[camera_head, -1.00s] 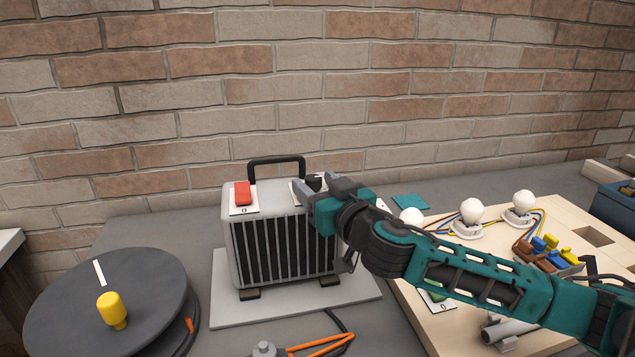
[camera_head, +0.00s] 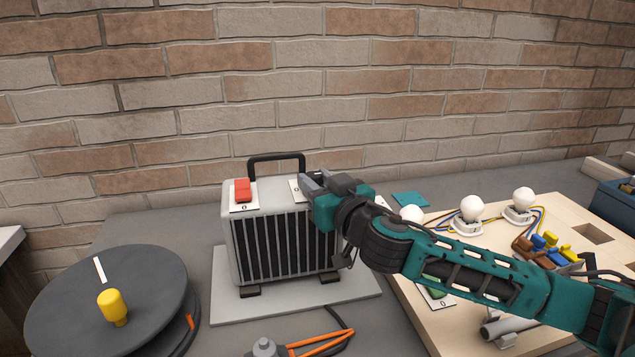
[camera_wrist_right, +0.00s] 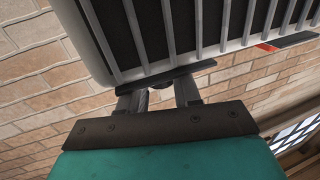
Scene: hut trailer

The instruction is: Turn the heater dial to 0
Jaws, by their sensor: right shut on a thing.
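The heater (camera_head: 285,240) is a light grey box with a black grille and a black top handle. It stands on a grey base plate. My right gripper (camera_head: 312,182) is at the heater's top right, shut on the dark dial, over a white label marked 0 (camera_head: 295,188). The fingers hide the dial in the head view, so its pointer cannot be read. In the right wrist view, my fingers (camera_wrist_right: 158,95) sit on both sides of a small dark part, the dial (camera_wrist_right: 157,85), by the grille edge. My left gripper is out of view.
A red switch (camera_head: 243,189) is on the heater's top left. A dark cable reel (camera_head: 110,300) with a yellow knob stands at left. A wooden board (camera_head: 490,245) with bulbs and wires is at right. A brick wall closes the back.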

